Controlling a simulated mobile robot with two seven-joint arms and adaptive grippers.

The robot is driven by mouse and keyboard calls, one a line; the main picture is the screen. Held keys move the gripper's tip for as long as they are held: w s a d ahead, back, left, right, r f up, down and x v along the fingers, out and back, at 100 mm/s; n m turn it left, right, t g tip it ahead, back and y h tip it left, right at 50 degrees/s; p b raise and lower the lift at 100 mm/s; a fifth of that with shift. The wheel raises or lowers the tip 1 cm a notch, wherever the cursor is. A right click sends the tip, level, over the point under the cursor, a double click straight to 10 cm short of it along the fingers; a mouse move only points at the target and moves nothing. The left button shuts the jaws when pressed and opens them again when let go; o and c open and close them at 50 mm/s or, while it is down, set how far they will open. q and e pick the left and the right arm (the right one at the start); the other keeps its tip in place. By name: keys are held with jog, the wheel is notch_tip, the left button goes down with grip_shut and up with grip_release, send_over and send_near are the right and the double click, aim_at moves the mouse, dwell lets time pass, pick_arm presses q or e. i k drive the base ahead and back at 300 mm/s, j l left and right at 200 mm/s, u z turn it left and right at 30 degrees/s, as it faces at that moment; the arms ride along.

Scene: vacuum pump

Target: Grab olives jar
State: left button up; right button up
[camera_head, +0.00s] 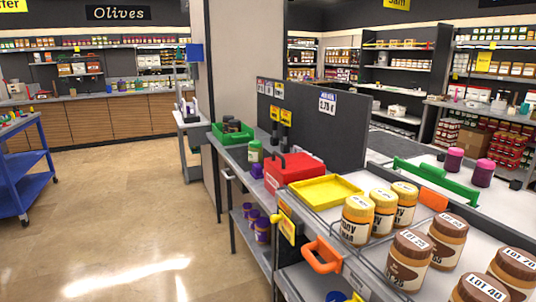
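No jar is readable as olives. A black sign with the word Olives (118,13) hangs at the back left, above shelves of small jars (95,43) too small to tell apart. A jar with a pale lid and green body (255,152) stands on the near counter beside the red box; I cannot tell what it holds. Neither of my grippers is in view.
The near counter at right carries a red toolbox (295,170), yellow tray (326,191), green bin (232,132), several yellow-lidded jars (357,220) and brown-lidded jars (410,262). A blue cart (27,167) stands at left. The floor (125,215) between is clear.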

aim_at(256, 155)
jog(key=k+u, duration=0.35)
jog(key=k, duration=0.3)
jog(key=i+j+u, duration=0.2)
jog(key=u, duration=0.15)
jog(key=i+j+u, duration=0.1)
jog(key=i+u, duration=0.3)
jog(key=i+j, duration=0.1)
jog(key=i, duration=0.55)
jog(key=i+j+z, duration=0.1)
jog(key=i, duration=0.55)
jog(key=i+z, duration=0.1)
jog(key=i, duration=2.85)
jog(key=i+z, duration=0.4)
jog(key=i+j+z, duration=0.25)
jog(key=i+z, duration=0.15)
jog(key=z, duration=1.6)
